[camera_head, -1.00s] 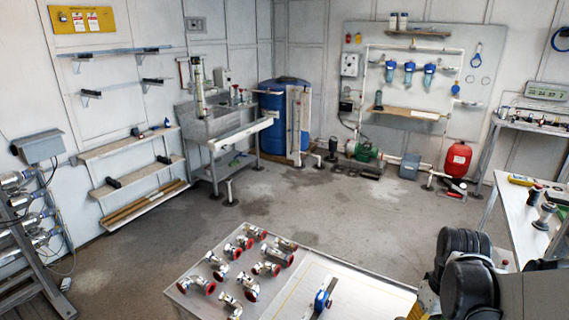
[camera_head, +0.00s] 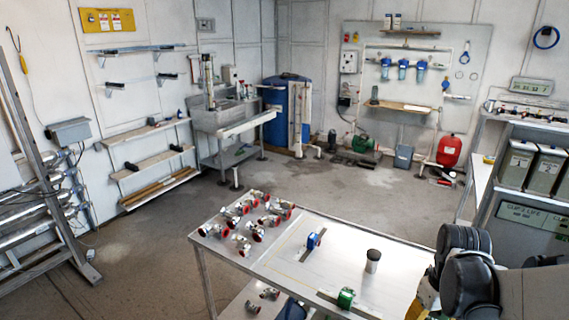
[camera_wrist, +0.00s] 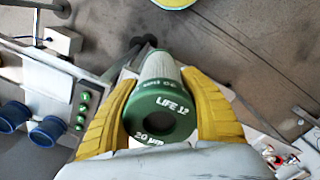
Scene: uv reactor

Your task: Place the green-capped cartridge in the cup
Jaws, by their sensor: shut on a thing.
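The cartridge (camera_wrist: 160,98) is a pale cylinder with a green cap, marked "LIFE 12" and "20 µm", around a dark hole. In the wrist view my gripper (camera_wrist: 159,78) is shut on it, one yellow finger on each side. The cap faces the camera and the body points away. A second green ring shows at the cartridge's far end. In the head view my arm's dark joint covers the lower right, and the cartridge is not seen there. I cannot pick out the cup with certainty in either view.
A table (camera_head: 292,263) in the head view bears several red-ended metal fittings (camera_head: 250,217), a blue item (camera_head: 313,241), a dark-topped cylinder (camera_head: 372,261) and a green item (camera_head: 346,298). Shelves with grey containers (camera_head: 518,163) stand at right. The floor (camera_head: 310,182) beyond the table is open.

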